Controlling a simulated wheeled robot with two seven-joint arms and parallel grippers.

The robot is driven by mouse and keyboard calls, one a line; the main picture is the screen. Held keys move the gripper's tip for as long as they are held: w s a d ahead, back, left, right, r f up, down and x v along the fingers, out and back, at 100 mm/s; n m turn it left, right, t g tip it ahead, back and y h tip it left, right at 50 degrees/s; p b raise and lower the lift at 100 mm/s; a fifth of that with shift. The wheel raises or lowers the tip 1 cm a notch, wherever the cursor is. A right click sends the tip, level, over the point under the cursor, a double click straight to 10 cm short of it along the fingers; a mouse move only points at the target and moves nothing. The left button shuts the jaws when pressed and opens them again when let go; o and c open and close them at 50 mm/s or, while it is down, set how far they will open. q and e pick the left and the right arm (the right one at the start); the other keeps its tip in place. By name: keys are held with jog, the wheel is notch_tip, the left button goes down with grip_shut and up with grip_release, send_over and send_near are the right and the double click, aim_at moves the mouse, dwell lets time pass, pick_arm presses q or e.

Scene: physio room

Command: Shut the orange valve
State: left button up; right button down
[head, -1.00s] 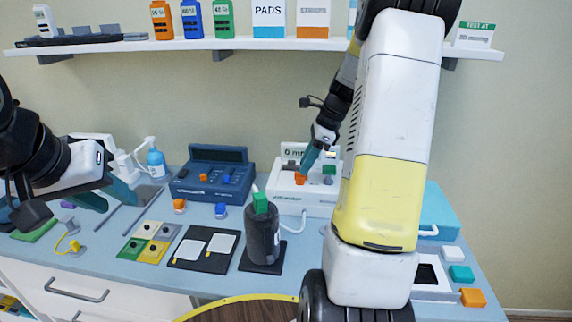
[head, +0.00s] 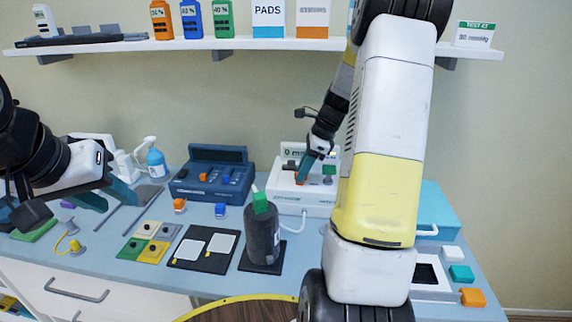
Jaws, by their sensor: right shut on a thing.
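The orange valve (head: 299,179) is on the front of a white device (head: 290,200) at the back of the counter. My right gripper (head: 303,176) reaches down to it from above and is shut on it, hiding part of it. A green valve (head: 329,171) sits to its right on the same device. My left gripper (head: 112,199) is open and empty over the left part of the counter, away from the device.
A dark cylinder with a green top (head: 262,235) stands in front of the device. A blue case (head: 213,175) stands left of it. My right arm hides part of the counter's right side. A shelf (head: 230,43) runs above.

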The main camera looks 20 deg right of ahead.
jog(key=shift+n, duration=0.3)
jog(key=n+g, duration=0.1)
jog(key=n, duration=0.2)
jog(key=shift+w+n+g, duration=0.15)
jog(key=shift+n+g, duration=0.15)
jog(key=n+g, duration=0.1)
jog(key=n, duration=0.3)
jog(key=shift+w+n+g, duration=0.15)
jog(key=shift+n+g, duration=0.15)
jog(key=shift+g, duration=0.1)
jog(key=n+g+h, duration=0.1)
jog(key=n, duration=0.3)
jog(key=shift+w+a, duration=0.1)
jog(key=shift+n+g+h, duration=0.6)
jog(key=shift+n, duration=1.3)
jog(key=c, duration=1.5)
grip_release()
